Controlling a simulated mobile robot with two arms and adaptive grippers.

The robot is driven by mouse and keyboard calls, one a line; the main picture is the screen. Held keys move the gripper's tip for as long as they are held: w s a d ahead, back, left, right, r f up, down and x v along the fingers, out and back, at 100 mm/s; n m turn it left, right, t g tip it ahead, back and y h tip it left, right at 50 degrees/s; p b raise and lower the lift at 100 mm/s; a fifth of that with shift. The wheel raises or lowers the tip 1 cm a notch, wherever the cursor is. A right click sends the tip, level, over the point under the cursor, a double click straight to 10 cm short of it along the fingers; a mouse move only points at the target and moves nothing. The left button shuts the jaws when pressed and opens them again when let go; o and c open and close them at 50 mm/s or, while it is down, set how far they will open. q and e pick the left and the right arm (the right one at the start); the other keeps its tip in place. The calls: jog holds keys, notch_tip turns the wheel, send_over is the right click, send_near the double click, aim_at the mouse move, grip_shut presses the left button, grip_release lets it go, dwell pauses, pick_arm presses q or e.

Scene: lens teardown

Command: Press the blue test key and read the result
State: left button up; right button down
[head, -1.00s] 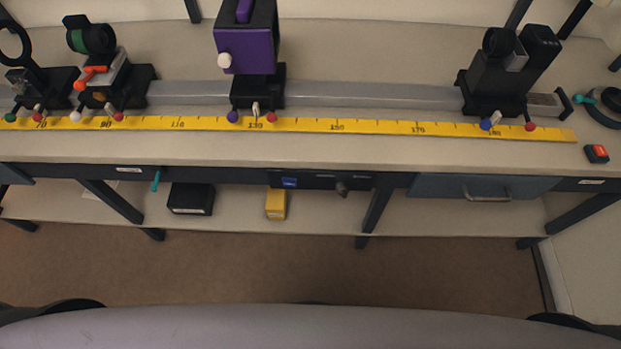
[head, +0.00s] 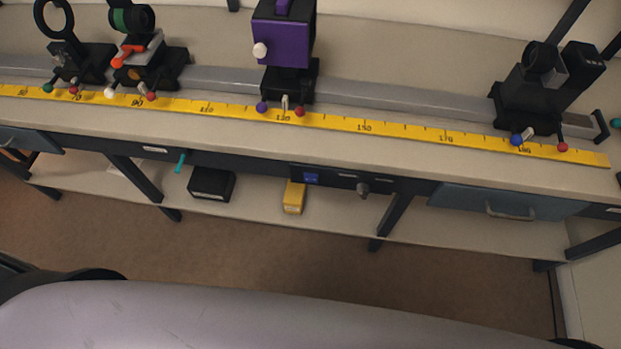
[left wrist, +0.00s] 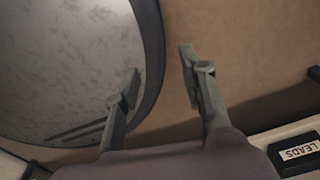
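The blue test key (head: 311,178) is a small blue square on the dark panel (head: 345,182) under the bench's front edge, in the head view. A dark knob (head: 363,190) sits to its right on the same panel. In the left wrist view my left gripper (left wrist: 158,72) is open, with its two fingers apart and nothing between them. It is over the floor, away from the key, which does not show in that view. My right gripper is in neither view. No readable result shows at this distance.
A yellow ruler (head: 330,123) runs along the bench, with a purple housing (head: 281,45) and other mounts on a rail behind it. A black box (head: 212,184) and a yellow block (head: 294,197) rest on the lower shelf. Bench legs flank the panel. Floor in front is clear.

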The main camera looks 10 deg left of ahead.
pick_arm(q)
grip_shut()
dwell(1.4)
